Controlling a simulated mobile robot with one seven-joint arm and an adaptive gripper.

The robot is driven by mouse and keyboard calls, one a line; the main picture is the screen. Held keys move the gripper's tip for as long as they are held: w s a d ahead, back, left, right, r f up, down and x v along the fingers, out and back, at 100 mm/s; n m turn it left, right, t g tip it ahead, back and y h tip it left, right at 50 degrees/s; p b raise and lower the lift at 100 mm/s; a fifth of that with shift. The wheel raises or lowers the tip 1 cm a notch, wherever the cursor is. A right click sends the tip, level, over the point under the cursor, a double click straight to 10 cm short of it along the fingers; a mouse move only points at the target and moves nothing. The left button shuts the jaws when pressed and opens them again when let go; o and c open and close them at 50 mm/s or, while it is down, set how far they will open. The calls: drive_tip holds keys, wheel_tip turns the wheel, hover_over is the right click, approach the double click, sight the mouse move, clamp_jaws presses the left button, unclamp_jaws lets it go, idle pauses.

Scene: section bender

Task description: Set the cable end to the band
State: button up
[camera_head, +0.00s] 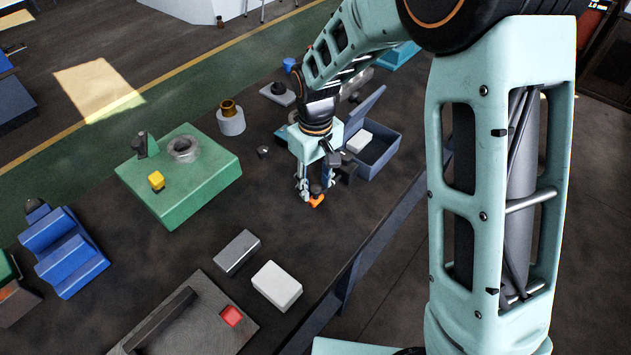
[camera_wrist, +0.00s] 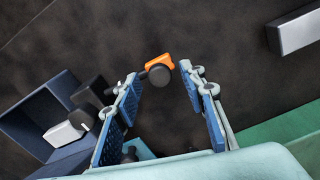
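An orange piece with a dark round knob on it (camera_head: 317,202) is at the fingertips of my gripper (camera_head: 317,187); I cannot tell for sure that it is the cable end. In the wrist view the orange piece (camera_wrist: 160,62) is between and slightly beyond the tips of my gripper (camera_wrist: 160,75). The blue-padded fingers stand wide apart, and no firm grip shows. Whether a fingertip touches the piece is unclear. I cannot make out a band for certain in either view.
An open blue-grey box (camera_head: 385,153) with a white block (camera_head: 360,141) stands just right of my gripper. A green block (camera_head: 205,185) with a ring is left. A grey bar (camera_head: 237,253), a white block (camera_head: 277,286) and a grey plate (camera_head: 215,290) are nearer. Bare dark table lies between.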

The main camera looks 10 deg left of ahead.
sight(324, 189)
clamp_jaws()
drive_tip(key=shift+w+d, duration=0.45)
drive_tip(key=shift+w, duration=0.35)
drive_tip(key=shift+w+d, duration=0.45)
drive_tip(key=shift+w, duration=0.35)
drive_tip(key=shift+s, duration=0.1)
drive_tip(key=shift+o, duration=0.7)
unclamp_jaws()
drive_tip(key=shift+a, duration=0.1)
drive_tip(key=shift+r, duration=0.1)
wheel_tip(324, 189, up, 12)
